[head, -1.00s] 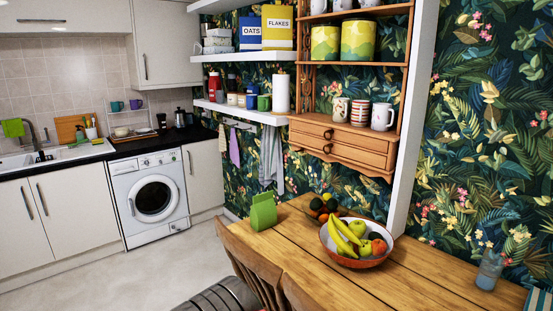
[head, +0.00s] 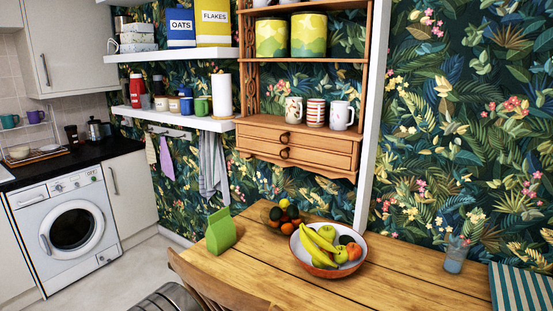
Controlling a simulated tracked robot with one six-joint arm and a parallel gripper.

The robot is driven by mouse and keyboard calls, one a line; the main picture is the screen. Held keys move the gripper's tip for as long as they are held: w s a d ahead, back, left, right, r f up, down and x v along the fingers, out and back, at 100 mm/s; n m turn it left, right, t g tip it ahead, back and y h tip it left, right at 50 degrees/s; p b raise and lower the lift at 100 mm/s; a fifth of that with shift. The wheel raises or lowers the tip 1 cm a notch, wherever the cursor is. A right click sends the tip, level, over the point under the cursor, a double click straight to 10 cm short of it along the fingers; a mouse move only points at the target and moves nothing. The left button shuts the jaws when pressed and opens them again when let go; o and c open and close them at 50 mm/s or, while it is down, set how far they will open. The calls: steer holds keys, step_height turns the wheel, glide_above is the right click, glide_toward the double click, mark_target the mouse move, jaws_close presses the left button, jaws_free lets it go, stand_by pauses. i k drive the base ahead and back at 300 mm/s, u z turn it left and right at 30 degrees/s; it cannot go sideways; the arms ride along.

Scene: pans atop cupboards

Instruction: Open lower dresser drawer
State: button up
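The upper drawer (head: 320,143) also looks shut and has a similar pull. Mugs stand on the ledge just above the drawers. My gripper is not in view.
A wooden table (head: 395,290) stands below the dresser, carrying a fruit bowl (head: 316,269), a second fruit bowl, a green carton (head: 220,232) and a glass (head: 456,255). A chair (head: 215,285) stands at its near side. Floor shows at left.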

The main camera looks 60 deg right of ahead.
mark_target(343, 161)
steer(key=z, duration=0.15)
steer(key=i, duration=1)
steer(key=z, duration=0.1)
